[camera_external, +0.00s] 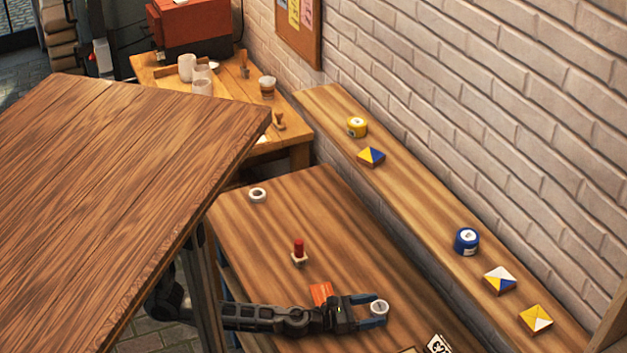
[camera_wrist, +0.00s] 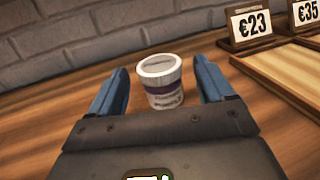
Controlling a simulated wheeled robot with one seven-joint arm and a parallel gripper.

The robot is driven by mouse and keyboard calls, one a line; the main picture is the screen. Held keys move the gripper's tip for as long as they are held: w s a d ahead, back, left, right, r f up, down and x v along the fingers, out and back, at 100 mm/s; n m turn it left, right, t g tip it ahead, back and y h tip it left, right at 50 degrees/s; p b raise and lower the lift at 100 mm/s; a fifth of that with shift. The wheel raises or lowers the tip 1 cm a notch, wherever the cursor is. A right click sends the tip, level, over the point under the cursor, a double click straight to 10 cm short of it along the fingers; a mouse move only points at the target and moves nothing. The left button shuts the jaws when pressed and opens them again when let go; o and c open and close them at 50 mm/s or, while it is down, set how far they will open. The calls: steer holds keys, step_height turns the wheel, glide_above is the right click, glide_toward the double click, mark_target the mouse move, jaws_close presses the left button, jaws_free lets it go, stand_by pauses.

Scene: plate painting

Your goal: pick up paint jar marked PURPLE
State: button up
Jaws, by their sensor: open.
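A white jar with a purple band (camera_wrist: 163,89) stands upright on the table; its label is too blurred to read. It also shows in the external view (camera_external: 379,306) at the front of the lower table. My gripper (camera_external: 376,311) is open, low over the table, with its two blue fingers on either side of this jar. In the wrist view, the jar sits between the fingers of my gripper (camera_wrist: 160,75) with a visible gap on each side. A second white jar (camera_external: 257,195) stands at the far end of the same table.
A red-handled stamp (camera_external: 299,252) and an orange item (camera_external: 321,293) are near my arm. Price signs (camera_wrist: 252,23) and a wooden tray (camera_wrist: 285,72) lie right of the jar.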

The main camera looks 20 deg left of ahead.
mark_target(385, 307)
steer(key=x, duration=0.4)
steer(key=shift+w+d, duration=0.1)
steer(key=shift+d, duration=0.05)
steer(key=c, duration=1.2)
steer(key=shift+o, duration=0.2)
